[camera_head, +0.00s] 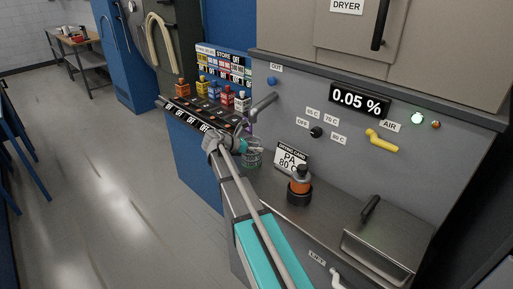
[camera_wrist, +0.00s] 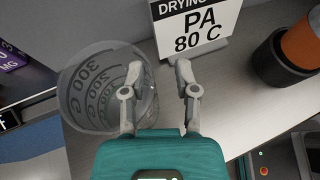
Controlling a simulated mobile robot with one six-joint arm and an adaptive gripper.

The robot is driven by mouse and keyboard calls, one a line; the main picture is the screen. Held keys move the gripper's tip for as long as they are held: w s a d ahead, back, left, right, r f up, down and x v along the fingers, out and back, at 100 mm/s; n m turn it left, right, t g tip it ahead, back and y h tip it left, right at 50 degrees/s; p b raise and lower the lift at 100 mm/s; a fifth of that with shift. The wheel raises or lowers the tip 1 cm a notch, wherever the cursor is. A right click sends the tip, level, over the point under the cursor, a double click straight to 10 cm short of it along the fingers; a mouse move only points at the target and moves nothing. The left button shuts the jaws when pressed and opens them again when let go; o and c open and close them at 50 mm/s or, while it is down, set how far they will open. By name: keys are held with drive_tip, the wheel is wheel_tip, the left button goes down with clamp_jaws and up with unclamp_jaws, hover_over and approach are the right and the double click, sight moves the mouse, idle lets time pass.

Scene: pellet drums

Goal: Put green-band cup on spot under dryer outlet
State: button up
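A clear cup (camera_wrist: 85,95) with dark markings stands at the left of the wrist view. In the head view the cup (camera_head: 252,160) shows a faint greenish tint below my gripper (camera_head: 250,146); its band is not clear. My gripper (camera_wrist: 160,68) is open, fingers apart with nothing visible between them. Its left finger overlaps the cup's right side in the wrist view; I cannot tell whether it touches. The dryer outlet (camera_head: 263,105) is a grey pipe above and close to the cup, near an OUT label. The spot beneath is hidden by my gripper and cup.
The PA 80 C card (camera_head: 291,157) stands behind the counter area, right of my gripper. An orange and black bottle (camera_head: 299,185) stands in a dark holder farther right. A steel hatch (camera_head: 385,240) is at right.

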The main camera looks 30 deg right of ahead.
drive_tip(key=shift+r, duration=0.1)
idle(0.3)
drive_tip(key=p+v, duration=0.5)
drive_tip(key=v, duration=0.7)
drive_tip(key=shift+s, duration=0.1)
idle(0.5)
drive_tip(key=s+a+f+m+y, duration=0.3)
drive_tip(key=s+m, duration=0.3)
drive_tip(key=s, duration=0.2)
drive_tip(key=s+a+f+m+y, duration=0.4)
drive_tip(key=s+m+y, duration=0.2)
drive_tip(key=s, duration=0.2)
drive_tip(key=s+a+f+m+y, duration=0.4)
drive_tip(key=s+m, duration=0.2)
drive_tip(key=s, duration=0.2)
